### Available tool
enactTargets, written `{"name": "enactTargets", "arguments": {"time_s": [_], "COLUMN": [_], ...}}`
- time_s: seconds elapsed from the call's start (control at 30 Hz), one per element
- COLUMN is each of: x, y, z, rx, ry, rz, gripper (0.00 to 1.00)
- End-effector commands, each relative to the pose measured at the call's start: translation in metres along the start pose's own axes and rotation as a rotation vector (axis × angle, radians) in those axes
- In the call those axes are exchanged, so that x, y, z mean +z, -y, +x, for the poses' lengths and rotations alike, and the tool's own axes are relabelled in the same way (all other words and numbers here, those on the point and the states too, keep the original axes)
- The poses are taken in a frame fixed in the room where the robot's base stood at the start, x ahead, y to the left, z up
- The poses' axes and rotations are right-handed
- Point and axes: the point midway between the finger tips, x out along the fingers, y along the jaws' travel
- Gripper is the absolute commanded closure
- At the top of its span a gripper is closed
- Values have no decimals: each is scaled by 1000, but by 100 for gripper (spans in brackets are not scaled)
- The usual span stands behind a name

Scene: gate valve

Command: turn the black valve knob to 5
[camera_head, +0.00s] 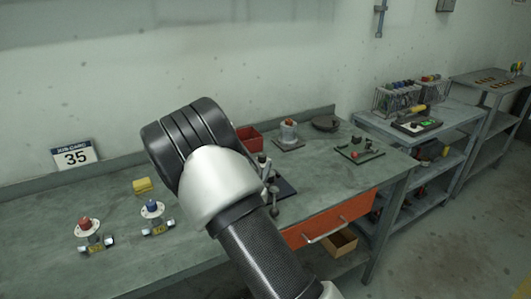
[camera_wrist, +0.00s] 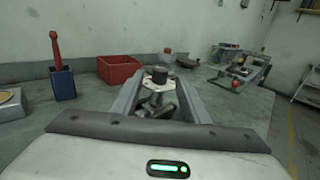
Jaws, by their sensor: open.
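The valve with the black knob (camera_wrist: 159,73) stands ahead in the wrist view, with a pale round dial plate under the knob and a grey metal body below. My gripper (camera_wrist: 161,84) is open, its two grey fingers on the left and right of the valve in that picture. I see no contact, and the distance from fingers to knob is unclear. The knob's number and pointer are too small to read. In the head view my arm hides the gripper, and I cannot make out the black knob there.
Valves with a red knob (camera_head: 84,224) and a blue knob (camera_head: 152,207) stand on the left of the bench (camera_head: 55,262). A red bin (camera_wrist: 119,70) and blue holder (camera_wrist: 62,85) stand beyond my gripper.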

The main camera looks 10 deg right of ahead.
Motion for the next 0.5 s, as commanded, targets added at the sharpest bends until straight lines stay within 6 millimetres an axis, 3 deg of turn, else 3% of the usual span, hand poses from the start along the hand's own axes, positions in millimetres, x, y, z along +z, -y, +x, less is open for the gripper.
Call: {"name": "enactTargets", "arguments": {"time_s": [0.2, 0.5], "x": [0, 0], "y": [1, 1], "z": [49, 88], "rx": [-3, -1], "ry": [2, 0], "rz": [1, -1], "gripper": [59, 59]}}
